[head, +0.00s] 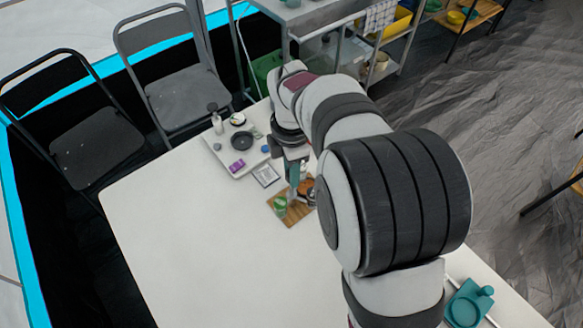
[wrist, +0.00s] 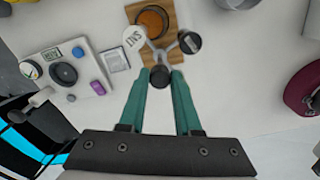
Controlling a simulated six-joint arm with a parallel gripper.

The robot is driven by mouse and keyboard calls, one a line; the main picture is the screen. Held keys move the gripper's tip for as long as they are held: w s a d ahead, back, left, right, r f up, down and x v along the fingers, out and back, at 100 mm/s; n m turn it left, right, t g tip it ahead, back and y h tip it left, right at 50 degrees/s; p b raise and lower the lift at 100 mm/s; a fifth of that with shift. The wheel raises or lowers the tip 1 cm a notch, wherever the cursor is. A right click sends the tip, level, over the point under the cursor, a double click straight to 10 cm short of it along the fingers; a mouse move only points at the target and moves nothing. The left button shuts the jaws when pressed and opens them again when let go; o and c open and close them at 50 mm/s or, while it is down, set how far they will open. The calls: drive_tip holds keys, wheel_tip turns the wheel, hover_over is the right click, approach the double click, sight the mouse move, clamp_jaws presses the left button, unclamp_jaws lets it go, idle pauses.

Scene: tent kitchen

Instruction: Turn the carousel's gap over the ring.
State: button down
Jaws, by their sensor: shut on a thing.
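The carousel (wrist: 164,50) is a small pale hub with arms on a wooden board (wrist: 173,10). In the wrist view its arms carry a white round piece with letters (wrist: 133,38) at left, a dark-topped canister (wrist: 190,42) at right and a dark round piece (wrist: 160,76) nearest me. In the head view my gripper (head: 293,186) partly hides the carousel.
Left of the board, a white tray (wrist: 42,60) holds a black dish, a purple block and small items. A framed card (wrist: 116,57) lies between tray and board. A dark red round thing (wrist: 300,95) is at right. The front-left table (head: 200,255) is clear.

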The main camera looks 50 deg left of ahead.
drive_tip(key=m, duration=1.1)
drive_tip(key=shift+m, duration=0.4)
drive_tip(key=m, duration=1)
drive_tip(key=shift+m, duration=0.4)
drive_tip(key=c, duration=0.6)
unclamp_jaws()
